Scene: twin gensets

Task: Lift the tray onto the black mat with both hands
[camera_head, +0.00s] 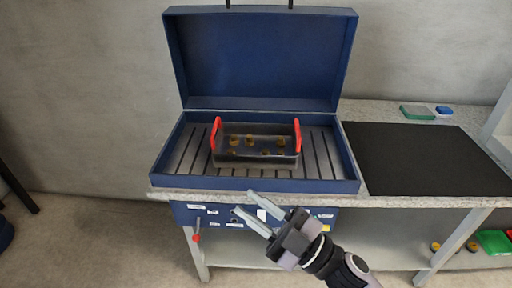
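The tray (256,160) is a dark box with red handles at its left and right ends and several small brass-coloured pieces inside. It sits on the slatted floor of an open blue case (240,186). The black mat (430,160) lies flat on the counter to the right of the case and is bare. My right gripper (253,208) is in front of the case's front edge, below and apart from the tray. Its two fingers are spread with nothing visible between them. My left gripper is not in view.
The case's raised lid (262,58) stands behind the tray. The case's right wall (346,165) lies between tray and mat. A green item (417,112) and a blue item (444,111) lie behind the mat. A red-tipped lever (196,237) sticks out below the case's front.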

